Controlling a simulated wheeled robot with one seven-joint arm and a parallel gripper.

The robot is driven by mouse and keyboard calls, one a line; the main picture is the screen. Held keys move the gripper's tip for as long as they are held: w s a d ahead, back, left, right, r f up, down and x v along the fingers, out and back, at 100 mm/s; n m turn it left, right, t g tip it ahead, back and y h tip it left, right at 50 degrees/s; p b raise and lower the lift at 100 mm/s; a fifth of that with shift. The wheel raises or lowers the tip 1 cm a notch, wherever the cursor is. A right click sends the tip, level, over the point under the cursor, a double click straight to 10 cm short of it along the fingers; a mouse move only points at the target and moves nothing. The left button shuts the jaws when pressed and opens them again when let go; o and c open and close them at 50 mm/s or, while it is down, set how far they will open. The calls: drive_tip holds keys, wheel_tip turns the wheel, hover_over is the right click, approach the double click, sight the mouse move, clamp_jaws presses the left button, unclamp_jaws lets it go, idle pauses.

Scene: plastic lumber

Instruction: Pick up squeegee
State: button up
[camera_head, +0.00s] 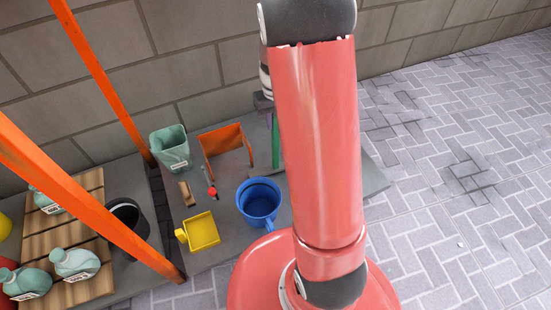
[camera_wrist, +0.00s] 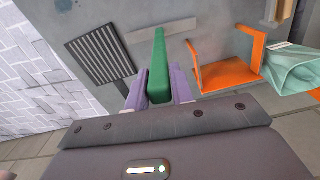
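A long green piece (camera_wrist: 158,66), which looks like the squeegee, stands out between the two purple fingers of my gripper (camera_wrist: 158,90) in the wrist view. The fingers flank it closely on both sides; whether they press on it is not clear. In the head view the green piece (camera_head: 275,145) shows as an upright strip just left of my red arm. My gripper (camera_head: 264,103) there is mostly hidden behind the arm.
An orange frame-like thing (camera_wrist: 228,77) and a pale green bin (camera_head: 171,148) stand close by. A dark ribbed plate (camera_wrist: 100,55) lies on the other side. A blue bucket (camera_head: 259,201) and a yellow container (camera_head: 202,231) stand on the grey slab. A block wall is behind.

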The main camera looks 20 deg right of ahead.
clamp_jaws()
wheel_tip(320, 180, up, 20)
drive_tip(key=p, duration=0.4)
idle(0.4)
